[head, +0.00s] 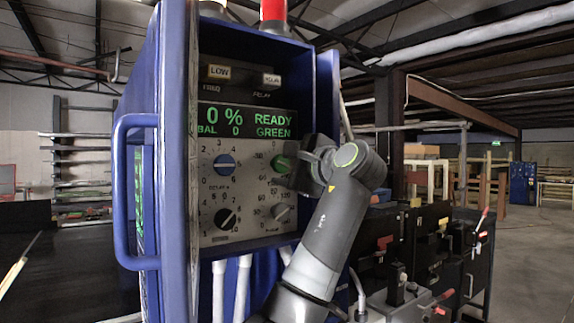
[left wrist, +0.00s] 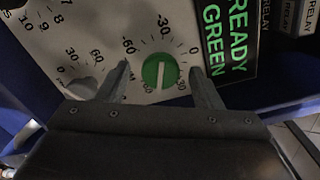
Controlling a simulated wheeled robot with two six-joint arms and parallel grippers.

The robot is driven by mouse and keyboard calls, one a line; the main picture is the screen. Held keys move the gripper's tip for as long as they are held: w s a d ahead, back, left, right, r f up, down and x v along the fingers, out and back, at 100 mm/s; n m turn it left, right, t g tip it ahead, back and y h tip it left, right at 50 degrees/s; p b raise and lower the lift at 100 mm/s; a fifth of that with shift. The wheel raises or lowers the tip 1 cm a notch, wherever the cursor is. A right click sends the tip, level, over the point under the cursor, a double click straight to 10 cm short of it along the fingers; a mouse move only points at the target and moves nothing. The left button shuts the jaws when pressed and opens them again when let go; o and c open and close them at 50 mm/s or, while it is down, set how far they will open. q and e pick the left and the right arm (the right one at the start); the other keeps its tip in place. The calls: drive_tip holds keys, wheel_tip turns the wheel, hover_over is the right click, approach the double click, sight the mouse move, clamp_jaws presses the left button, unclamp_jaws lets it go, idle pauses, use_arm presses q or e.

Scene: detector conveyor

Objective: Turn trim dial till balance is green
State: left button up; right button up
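My left gripper (head: 297,169) is at the panel. Its two fingers (left wrist: 161,88) stand apart on either side of the dial, with visible gaps, so it is open and holds nothing. The display (head: 246,121) reads 0 %, BAL 0 and READY GREEN in green letters. My right gripper is not in view.
Labelled buttons (head: 219,72) are above the display. A blue handle (head: 124,190) is on the cabinet's left side. Dark machinery (head: 425,245) stands at the right.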

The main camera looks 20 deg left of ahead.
use_arm(q)
drive_tip(key=b+v, duration=0.6)
drive_tip(key=v, duration=1.1)
drive_tip(key=shift+s+d, duration=0.2)
